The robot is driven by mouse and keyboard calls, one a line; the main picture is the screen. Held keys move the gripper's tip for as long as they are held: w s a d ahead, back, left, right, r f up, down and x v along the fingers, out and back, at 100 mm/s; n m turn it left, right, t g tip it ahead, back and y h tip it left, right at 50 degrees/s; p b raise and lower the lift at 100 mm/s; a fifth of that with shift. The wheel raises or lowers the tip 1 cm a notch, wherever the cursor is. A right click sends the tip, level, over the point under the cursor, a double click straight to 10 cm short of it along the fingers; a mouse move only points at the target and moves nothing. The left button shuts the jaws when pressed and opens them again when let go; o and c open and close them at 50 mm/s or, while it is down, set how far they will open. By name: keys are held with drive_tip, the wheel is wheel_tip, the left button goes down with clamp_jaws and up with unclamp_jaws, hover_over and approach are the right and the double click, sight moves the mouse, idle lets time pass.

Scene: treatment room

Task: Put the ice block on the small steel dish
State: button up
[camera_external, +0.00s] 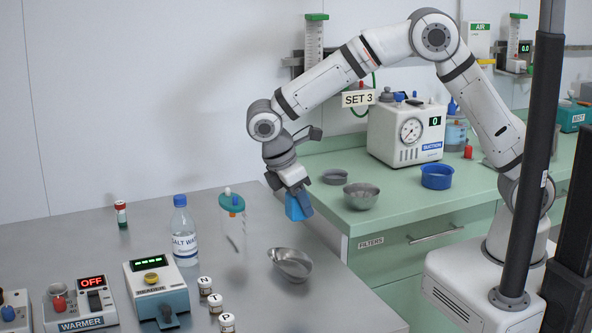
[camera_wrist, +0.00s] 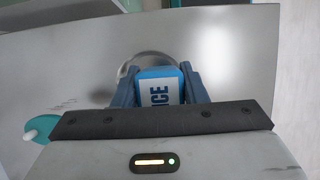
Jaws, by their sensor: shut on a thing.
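My gripper (camera_external: 299,208) is shut on the blue ice block (camera_external: 293,207), held in the air near the right edge of the steel table. In the wrist view the block (camera_wrist: 158,86), with a white label reading ICE, sits between the two blue-grey fingers. A steel dish (camera_external: 291,264) with a pointed lip stands on the table, below the block in the external view. A smaller, shallow steel dish (camera_external: 335,176) and a deeper steel bowl (camera_external: 361,196) stand on the green counter. In the wrist view a curved steel rim (camera_wrist: 147,56) shows partly behind the block.
The warmer (camera_external: 80,303), another device (camera_external: 156,287) and small lettered jars (camera_external: 216,303) line the front. On the counter are a suction unit (camera_external: 405,132) and blue dish (camera_external: 436,177).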

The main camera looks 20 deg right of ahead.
wheel_tip(320, 180, down, 11)
drive_tip(key=shift+f+p, duration=0.1)
drive_tip(key=shift+p, duration=0.85)
drive_tip(key=shift+f+b, duration=0.45)
drive_tip(key=shift+f, duration=0.2)
drive_tip(key=shift+f, duration=0.1)
drive_tip(key=o, duration=1)
